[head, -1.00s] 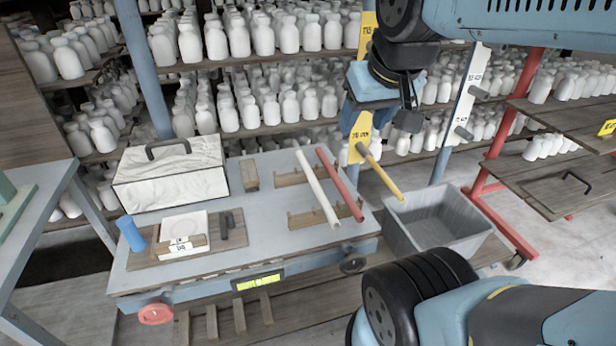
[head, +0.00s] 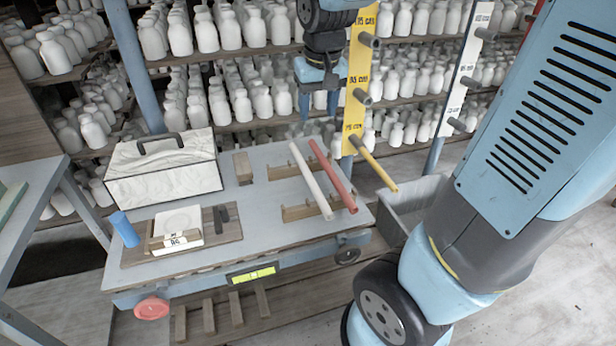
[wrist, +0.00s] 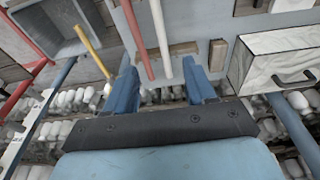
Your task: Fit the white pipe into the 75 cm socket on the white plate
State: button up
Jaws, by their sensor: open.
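The white pipe (head: 311,181) lies on the notched wooden rests on the grey cart, left of the red pipe. It also shows in the wrist view (wrist: 161,32), extending toward the space between my fingers. The white plate (head: 466,72) stands upright at the back right with three grey sockets. Its lowest socket (head: 457,124) looks empty, and its label is too small to read. My gripper (head: 320,106) is open and empty, pointing down beyond the far end of the pipes. Its fingers are spread in the wrist view (wrist: 160,68).
The red pipe (head: 333,175) lies close beside the white one. A yellow pipe (head: 378,168) juts forward from the yellow plate (head: 359,60) at its 75 cm label. A grey bin (head: 398,207) stands right of the cart, partly behind my arm. A white box (head: 163,172) sits on the left.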

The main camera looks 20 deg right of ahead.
jog(key=g+h, duration=0.2)
send_near(307, 172)
jog(key=f, duration=0.2)
jog(key=d+f, duration=0.1)
jog(key=f, duration=0.5)
jog(key=shift+w+d, duration=0.15)
jog(key=shift+d, duration=0.1)
jog(key=shift+f, duration=0.5)
jog(key=shift+c, duration=0.2)
grip_shut()
